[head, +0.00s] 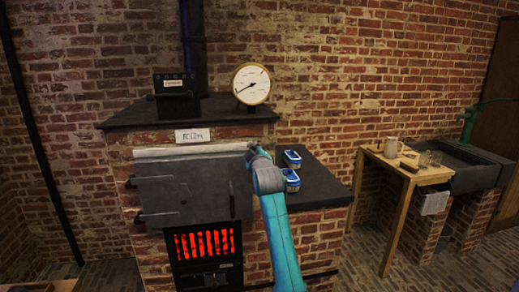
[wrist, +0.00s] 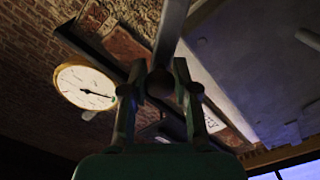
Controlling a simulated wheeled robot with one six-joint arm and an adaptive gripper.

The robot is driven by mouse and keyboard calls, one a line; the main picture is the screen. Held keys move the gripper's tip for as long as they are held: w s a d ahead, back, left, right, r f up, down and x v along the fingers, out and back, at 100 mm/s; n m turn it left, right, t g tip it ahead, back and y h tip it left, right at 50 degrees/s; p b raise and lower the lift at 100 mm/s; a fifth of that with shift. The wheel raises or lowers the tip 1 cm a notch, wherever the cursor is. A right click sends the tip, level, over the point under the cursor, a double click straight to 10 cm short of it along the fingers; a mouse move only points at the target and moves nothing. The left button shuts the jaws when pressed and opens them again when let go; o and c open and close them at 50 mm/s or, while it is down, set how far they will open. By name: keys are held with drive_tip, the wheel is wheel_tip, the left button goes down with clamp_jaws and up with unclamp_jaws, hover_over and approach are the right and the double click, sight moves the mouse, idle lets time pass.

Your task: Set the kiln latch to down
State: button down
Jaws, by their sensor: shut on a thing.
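The kiln (head: 150,155) is brick, with a grey metal door (head: 185,195) that looks closed in the head view. My gripper (head: 252,150) is at the door's upper right corner and covers the latch there. In the wrist view, my gripper (wrist: 160,82) is shut on the dark rounded end of a grey bar (wrist: 170,28). The bar appears to be the kiln latch. The door's grey face (wrist: 245,55) fills the upper right of the wrist view. The latch's exact angle cannot be told from the head view.
Red-hot bars glow in the firebox (head: 204,243) below the door. A round white gauge (head: 251,84) stands on the kiln top. Two blue tins (head: 292,159) sit on the dark side ledge (head: 325,182), right of my gripper. A wooden table (head: 405,168) stands farther right.

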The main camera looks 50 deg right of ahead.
drive_tip(key=shift+w+a+f+n, duration=0.35)
drive_tip(key=shift+a+f+n, duration=0.15)
drive_tip(key=shift+n, duration=0.4)
drive_tip(key=f+n, duration=0.1)
drive_tip(key=n, duration=0.1)
drive_tip(key=w+a+f+n, duration=0.1)
drive_tip(key=f+n, duration=0.1)
drive_tip(key=a+f+n, duration=0.1)
drive_tip(key=n, duration=0.2)
drive_tip(key=shift+w+f, duration=0.25)
drive_tip(key=shift+f+n, duration=0.85)
drive_tip(key=shift+n, duration=0.25)
drive_tip(key=shift+f, duration=0.1)
drive_tip(key=c, duration=0.9)
unclamp_jaws()
drive_tip(key=shift+o, duration=0.2)
drive_tip(key=shift+a, duration=0.1)
drive_tip(key=v, duration=1.2)
